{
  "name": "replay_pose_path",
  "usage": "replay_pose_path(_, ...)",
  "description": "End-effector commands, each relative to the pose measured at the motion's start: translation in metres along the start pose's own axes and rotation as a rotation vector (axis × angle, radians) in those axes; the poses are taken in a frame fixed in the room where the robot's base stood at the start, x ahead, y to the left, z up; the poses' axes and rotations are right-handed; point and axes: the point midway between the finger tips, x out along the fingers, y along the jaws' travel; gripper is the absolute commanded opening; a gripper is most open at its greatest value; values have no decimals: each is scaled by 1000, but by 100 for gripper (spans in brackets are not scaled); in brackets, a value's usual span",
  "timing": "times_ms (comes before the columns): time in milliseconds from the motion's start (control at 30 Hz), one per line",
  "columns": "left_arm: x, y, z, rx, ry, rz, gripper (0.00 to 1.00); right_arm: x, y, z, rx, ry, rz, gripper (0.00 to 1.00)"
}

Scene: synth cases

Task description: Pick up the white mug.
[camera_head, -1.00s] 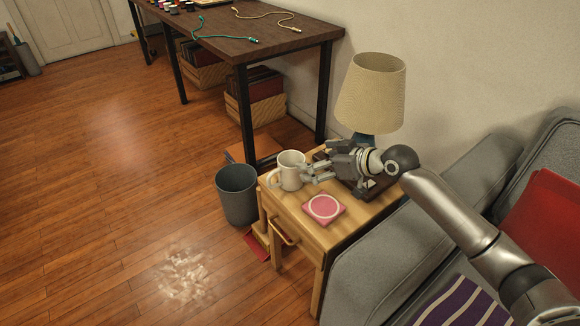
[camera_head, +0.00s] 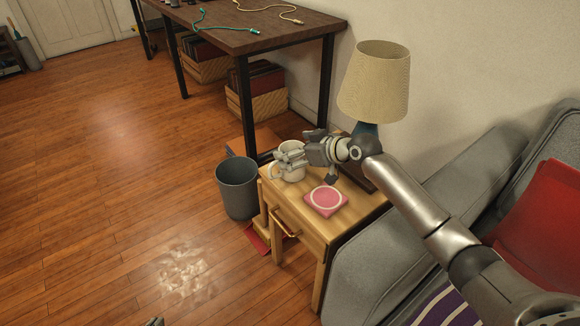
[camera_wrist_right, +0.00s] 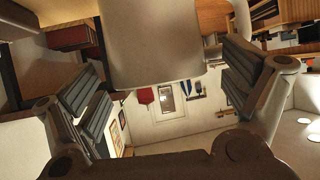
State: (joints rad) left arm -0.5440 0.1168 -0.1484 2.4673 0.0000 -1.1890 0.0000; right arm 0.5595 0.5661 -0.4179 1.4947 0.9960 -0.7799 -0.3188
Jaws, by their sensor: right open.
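The white mug (camera_head: 293,176) stands upright on the small wooden side table (camera_head: 318,234), near its back left corner, with its handle to the left. My right gripper (camera_head: 290,158) reaches in from the right at the mug and hides part of its upper body. In the right wrist view the mug (camera_wrist_right: 155,60) fills the upper middle as a large pale cylinder. The open fingers lie on either side of it, with gaps visible. Whether a finger touches it I cannot tell. A small grey piece at the bottom edge of the head view may be my left gripper (camera_head: 155,321).
A pink coaster (camera_head: 325,199) with a white ring lies in front of the mug. A lamp (camera_head: 375,85) stands behind my right arm. A grey bin (camera_head: 237,188) stands left of the side table. A grey sofa (camera_head: 375,262) is close on the right.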

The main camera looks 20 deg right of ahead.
Motion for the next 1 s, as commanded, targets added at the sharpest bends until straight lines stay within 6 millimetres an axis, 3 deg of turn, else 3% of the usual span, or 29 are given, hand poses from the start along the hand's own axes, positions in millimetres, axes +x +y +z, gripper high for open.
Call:
replay_pose_path(167,0,0,0,0,1,0,0,0,0,0,0,0,0,95)
replay_pose_path(733,0,0,0,0,-1,0,0,0,0,1,0,-3,-1,23)
replay_pose_path(1000,0,0,0,0,-2,0,0,0,0,0,0,-2,-1,21)
